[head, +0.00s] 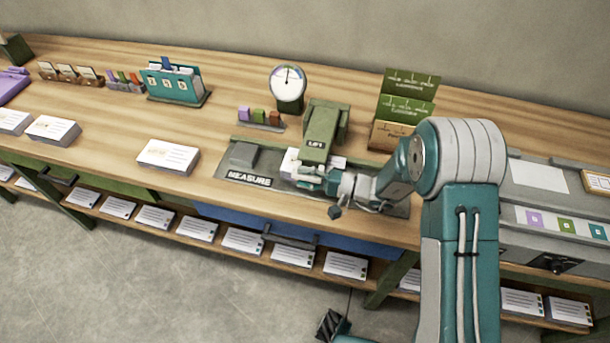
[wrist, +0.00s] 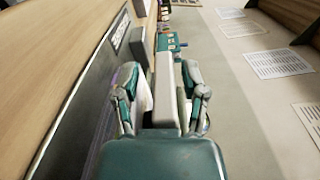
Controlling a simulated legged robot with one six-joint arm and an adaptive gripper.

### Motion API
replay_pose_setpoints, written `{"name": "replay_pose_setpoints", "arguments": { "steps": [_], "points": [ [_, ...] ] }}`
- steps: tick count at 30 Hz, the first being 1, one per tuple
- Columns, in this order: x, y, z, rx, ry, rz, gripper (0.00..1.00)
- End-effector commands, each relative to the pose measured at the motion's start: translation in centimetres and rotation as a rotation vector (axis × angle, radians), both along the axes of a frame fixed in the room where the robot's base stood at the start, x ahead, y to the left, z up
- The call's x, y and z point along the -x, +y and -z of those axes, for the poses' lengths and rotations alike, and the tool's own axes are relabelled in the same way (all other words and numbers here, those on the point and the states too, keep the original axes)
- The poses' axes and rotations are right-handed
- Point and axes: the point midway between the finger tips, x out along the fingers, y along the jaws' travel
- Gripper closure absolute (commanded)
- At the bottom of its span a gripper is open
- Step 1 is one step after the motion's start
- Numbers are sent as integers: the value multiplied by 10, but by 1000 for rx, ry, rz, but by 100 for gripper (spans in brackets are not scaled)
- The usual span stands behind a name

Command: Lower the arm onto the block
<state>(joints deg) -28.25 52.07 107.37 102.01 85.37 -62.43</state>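The measuring stand has a grey base (head: 262,178) marked MEASURE and a green hinged arm (head: 322,125) marked LIFT. The arm slopes down toward the front, above a white card stack (head: 291,162). A grey block (head: 243,155) sits on the base to the left. My gripper (head: 305,172) is at the front end of the green arm, low over the base and beside the white stack. In the wrist view, a pale grey slab (wrist: 167,88) shows between the two fingers of my gripper (wrist: 165,95). Whether the fingers touch it cannot be told.
A round dial (head: 288,82) stands behind the measuring stand, with small coloured blocks (head: 260,117) to its left.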

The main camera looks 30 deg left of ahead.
Motion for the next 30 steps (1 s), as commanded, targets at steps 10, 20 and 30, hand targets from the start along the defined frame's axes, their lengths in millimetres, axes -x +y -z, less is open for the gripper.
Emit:
{"name": "replay_pose_setpoints", "arguments": {
  "steps": [10, 20, 30],
  "points": [
    [-3, -8, -2, -3, -2, 2, 43],
    [-18, -58, 0, -1, -1, 4, 43],
    [-21, -70, 1, 0, -1, 0, 43]
  ]
}}
